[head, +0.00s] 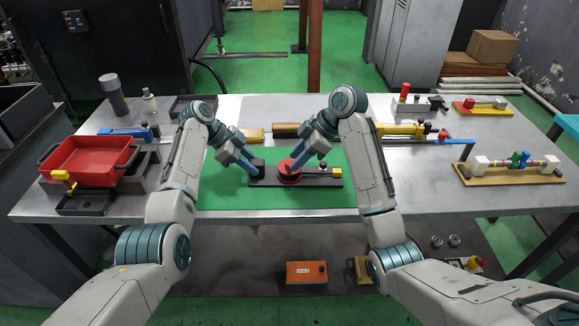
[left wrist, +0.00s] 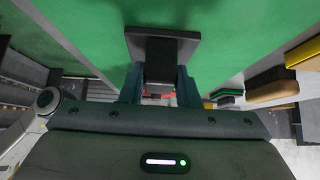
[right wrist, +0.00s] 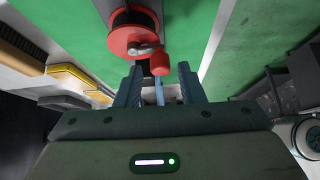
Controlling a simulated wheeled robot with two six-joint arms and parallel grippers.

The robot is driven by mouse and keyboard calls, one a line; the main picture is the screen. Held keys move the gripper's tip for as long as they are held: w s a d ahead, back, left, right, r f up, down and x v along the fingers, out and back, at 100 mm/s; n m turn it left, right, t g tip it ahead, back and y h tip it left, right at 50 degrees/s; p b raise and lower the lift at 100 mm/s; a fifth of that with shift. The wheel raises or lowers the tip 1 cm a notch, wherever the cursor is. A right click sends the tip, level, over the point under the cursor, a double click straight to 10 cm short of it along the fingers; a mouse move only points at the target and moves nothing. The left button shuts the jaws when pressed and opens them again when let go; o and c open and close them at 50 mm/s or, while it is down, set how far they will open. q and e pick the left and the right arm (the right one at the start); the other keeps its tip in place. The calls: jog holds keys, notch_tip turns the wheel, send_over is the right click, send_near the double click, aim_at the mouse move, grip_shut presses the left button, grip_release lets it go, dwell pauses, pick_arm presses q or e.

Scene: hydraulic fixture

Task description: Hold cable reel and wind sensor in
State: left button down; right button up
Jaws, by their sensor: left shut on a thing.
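The cable reel (head: 289,172) is a red disc on a long dark base (head: 313,182), lying on the green mat. It also shows in the right wrist view (right wrist: 128,36), with a red crank knob (right wrist: 159,64) on a pale arm. My left gripper (head: 253,168) is shut on the dark block (left wrist: 160,55) at the left end of the base. My right gripper (right wrist: 158,82) is open, its fingertips close to the crank knob, which lies just ahead between them. A small yellow block (head: 337,172) sits at the base's right end; I cannot tell if it is the sensor.
The green mat (head: 222,195) has free room in front of the base. A brush (head: 286,130) lies behind. A red tray (head: 87,158) stands at the left; a yellow-based fixture (head: 508,175) stands at the right.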

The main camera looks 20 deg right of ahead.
aim_at(286, 163)
jog(key=shift+x, duration=0.95)
grip_shut()
jog(key=m, duration=0.1)
jog(key=a+m+t, duration=0.1)
jog(key=m, duration=0.1)
jog(key=m+t+h, duration=0.1)
jog(key=shift+a+m, duration=0.35)
jog(key=shift+m, duration=0.05)
jog(key=m, duration=0.1)
jog(key=m+t+h, duration=0.1)
jog(key=shift+w+a+m+t, duration=0.3)
jog(key=shift+a+m, duration=0.05)
jog(key=shift+m, duration=0.05)
jog(key=shift+h, duration=0.4)
jog(key=shift+w+d, duration=0.1)
